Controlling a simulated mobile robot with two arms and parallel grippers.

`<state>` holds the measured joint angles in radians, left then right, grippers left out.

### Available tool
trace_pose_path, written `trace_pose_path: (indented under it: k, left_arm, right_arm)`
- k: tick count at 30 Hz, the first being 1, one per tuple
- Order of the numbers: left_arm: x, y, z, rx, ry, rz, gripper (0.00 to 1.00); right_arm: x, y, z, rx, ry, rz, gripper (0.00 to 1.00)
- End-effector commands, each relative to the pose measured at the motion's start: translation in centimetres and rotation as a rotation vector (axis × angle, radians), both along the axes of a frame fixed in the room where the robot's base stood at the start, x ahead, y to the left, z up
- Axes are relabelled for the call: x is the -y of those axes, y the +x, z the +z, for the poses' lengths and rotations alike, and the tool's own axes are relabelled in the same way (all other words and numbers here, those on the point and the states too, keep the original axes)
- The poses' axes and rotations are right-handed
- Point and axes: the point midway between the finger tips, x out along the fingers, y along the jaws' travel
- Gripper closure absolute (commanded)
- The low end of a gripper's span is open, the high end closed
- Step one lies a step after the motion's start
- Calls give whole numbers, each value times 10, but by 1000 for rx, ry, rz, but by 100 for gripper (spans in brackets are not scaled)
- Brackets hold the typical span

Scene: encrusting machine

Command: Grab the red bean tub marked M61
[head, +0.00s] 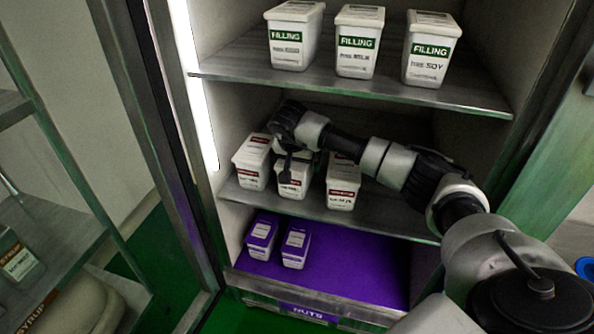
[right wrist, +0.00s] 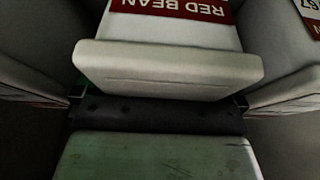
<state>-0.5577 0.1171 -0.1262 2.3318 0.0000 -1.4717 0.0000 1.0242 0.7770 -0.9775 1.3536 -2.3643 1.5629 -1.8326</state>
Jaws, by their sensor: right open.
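A white tub with a red label (head: 292,181) stands in the middle of a row on the middle shelf. In the right wrist view a white tub (right wrist: 168,68) fills the centre, its red label reading RED BEAN upside down; no M61 mark is legible. My right gripper (head: 289,157) is at the middle tub's top, partly hiding its lid. In the right wrist view the open gripper (right wrist: 158,101) has a finger tip at each side of the lid. My left gripper is out of view.
Red-labelled tubs stand close by on the left (head: 252,163) and right (head: 342,184). FILLING tubs (head: 357,45) stand on the upper shelf (head: 350,85), above my arm. Purple-labelled tubs (head: 295,245) stand on the purple bottom shelf (head: 350,275). The cabinet's left frame (head: 165,130) is beside the row.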

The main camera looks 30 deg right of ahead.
Motion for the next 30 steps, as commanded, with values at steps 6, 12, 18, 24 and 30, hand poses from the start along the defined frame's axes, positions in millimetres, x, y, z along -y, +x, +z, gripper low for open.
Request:
trace_pose_path:
  k: [6,12,18,24,30]
  left_arm:
    - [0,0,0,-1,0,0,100]
    - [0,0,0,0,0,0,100]
    - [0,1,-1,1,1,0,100]
    - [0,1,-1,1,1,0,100]
    - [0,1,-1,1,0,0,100]
  right_arm:
    - [0,0,1,0,0,0,0]
    - [0,0,-1,0,0,0,0]
    - [0,0,-2,0,0,-1,12]
    - [0,0,-2,0,0,-1,43]
    - [0,0,0,4,1,-1,70]
